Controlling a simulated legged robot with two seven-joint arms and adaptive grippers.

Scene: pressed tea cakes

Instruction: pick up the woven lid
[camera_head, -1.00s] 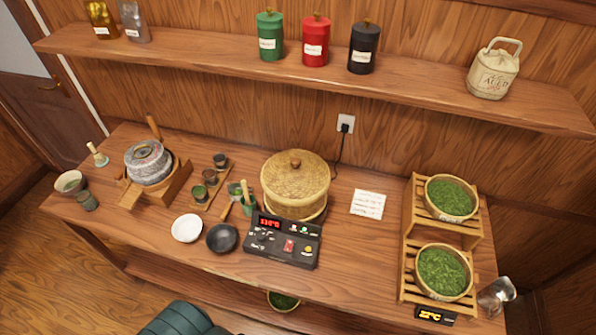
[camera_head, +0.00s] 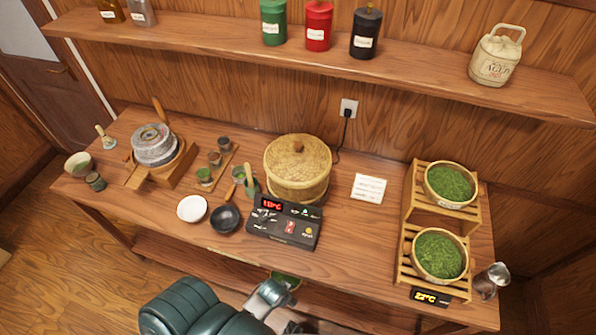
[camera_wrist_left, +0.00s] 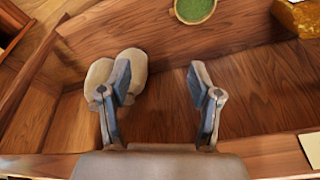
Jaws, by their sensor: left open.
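The woven lid (camera_head: 285,160), round and straw-coloured with a small brown knob, sits on the round woven steamer basket (camera_head: 290,190) at the middle of the table in the head view. My left gripper (camera_wrist_left: 160,82) is open and empty in the left wrist view, its two fingers well apart. In the head view my left arm comes in at the bottom, below the table's front edge and well short of the lid. I cannot make out its fingers there. My right gripper is not in view.
A black control panel (camera_head: 284,223) stands right in front of the basket. A stone mill (camera_head: 154,146), cups and two small dishes are to the left. A white card (camera_head: 368,188) and a wooden rack (camera_head: 408,215) with bowls of green leaves are to the right. A shelf (camera_head: 420,75) overhangs behind.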

